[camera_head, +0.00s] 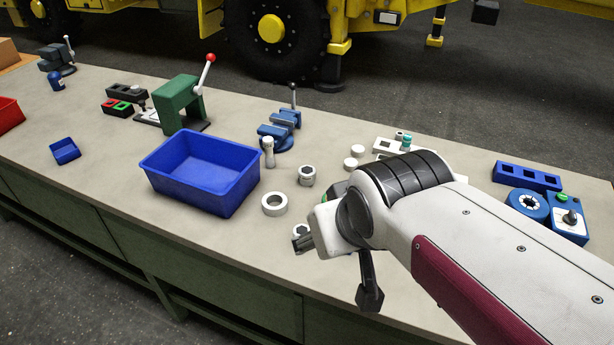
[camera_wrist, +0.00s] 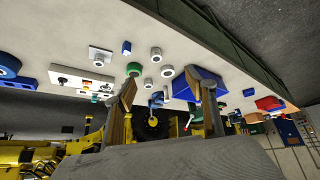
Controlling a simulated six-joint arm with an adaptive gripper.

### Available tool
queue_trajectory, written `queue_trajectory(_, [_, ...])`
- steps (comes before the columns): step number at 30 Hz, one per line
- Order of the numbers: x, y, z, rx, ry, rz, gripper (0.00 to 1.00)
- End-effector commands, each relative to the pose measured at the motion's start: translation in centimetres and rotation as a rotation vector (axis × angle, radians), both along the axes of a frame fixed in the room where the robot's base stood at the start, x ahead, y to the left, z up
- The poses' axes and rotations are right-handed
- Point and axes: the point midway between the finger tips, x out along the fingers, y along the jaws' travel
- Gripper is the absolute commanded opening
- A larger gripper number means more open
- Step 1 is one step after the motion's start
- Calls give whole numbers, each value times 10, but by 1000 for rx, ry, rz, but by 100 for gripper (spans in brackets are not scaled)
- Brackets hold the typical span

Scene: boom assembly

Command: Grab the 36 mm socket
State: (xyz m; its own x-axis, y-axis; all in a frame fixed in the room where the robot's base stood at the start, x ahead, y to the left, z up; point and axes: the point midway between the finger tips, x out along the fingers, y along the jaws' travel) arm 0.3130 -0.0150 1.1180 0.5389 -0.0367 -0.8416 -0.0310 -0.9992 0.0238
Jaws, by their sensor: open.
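Several round metallic sockets lie on the bench; no size marks are readable, so I cannot tell which is the 36 mm one. In the wrist view, ring-shaped pieces (camera_wrist: 167,71) and (camera_wrist: 148,83) show between my fingers. My gripper (camera_wrist: 168,90) is open and empty, its two fingers apart above the bench. In the head view, my arm hides most of it.
A blue bin (camera_head: 180,181) stands left of the sockets. A blue vise (camera_head: 279,129) and a green press (camera_head: 180,103) with a red-knobbed lever stand behind. A blue block with square holes (camera_head: 527,176) and a blue disc (camera_head: 528,204) lie right. The bench's front strip is clear.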

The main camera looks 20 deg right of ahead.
Motion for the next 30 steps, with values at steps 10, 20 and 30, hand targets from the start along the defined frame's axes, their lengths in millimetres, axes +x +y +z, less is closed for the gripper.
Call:
queue_trajectory(10, [76,-19,-7,-25,-81,-23,56])
queue_trajectory(20, [144,-38,-21,-45,-162,-35,56])
queue_trajectory(30, [208,-58,-45,-58,-244,-40,56])
